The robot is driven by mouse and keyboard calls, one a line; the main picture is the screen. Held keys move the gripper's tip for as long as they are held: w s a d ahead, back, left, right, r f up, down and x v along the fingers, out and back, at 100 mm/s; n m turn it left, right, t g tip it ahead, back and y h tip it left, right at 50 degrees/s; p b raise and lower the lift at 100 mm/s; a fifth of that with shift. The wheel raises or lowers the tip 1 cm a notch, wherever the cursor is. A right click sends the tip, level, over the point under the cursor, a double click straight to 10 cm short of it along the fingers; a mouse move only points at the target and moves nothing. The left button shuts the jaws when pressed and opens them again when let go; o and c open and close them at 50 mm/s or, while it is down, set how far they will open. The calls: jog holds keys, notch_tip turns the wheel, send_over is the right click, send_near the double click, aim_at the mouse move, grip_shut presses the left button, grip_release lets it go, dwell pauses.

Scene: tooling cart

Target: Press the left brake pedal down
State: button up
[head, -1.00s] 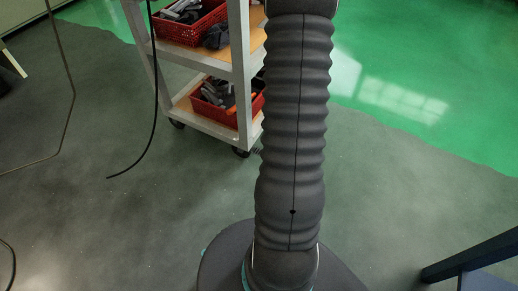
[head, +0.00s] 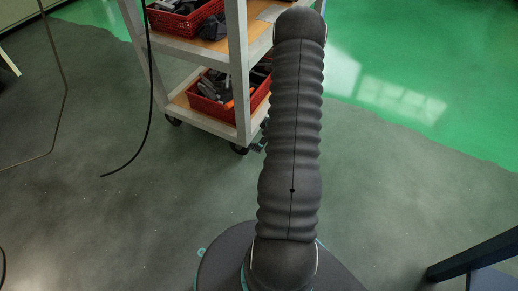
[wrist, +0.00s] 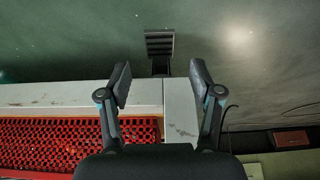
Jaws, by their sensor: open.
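A dark ribbed pedal pad (wrist: 160,44) sticks out past the cart's pale edge in the wrist view, at the top middle. It is the only pedal I can make out, and I cannot tell whether it is up or down. My gripper (wrist: 160,76) is open and empty. Its two fingers stand apart over the cart's edge, and the pad appears beyond the tips, between them in the picture. In the head view my arm hides most of the gripper and the pedal area. A dark caster (head: 240,149) shows under the near corner of the cart.
The pale cart (head: 238,75) carries red baskets of parts, one on the lower shelf (head: 212,108). A red perforated basket (wrist: 75,145) is close in the wrist view. A black cable (head: 143,135) hangs at left. A dark blue frame (head: 480,258) stands at lower right. Floor between is clear.

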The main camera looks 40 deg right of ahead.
jog(key=shift+b+x, duration=0.8)
jog(key=shift+x, duration=1.8)
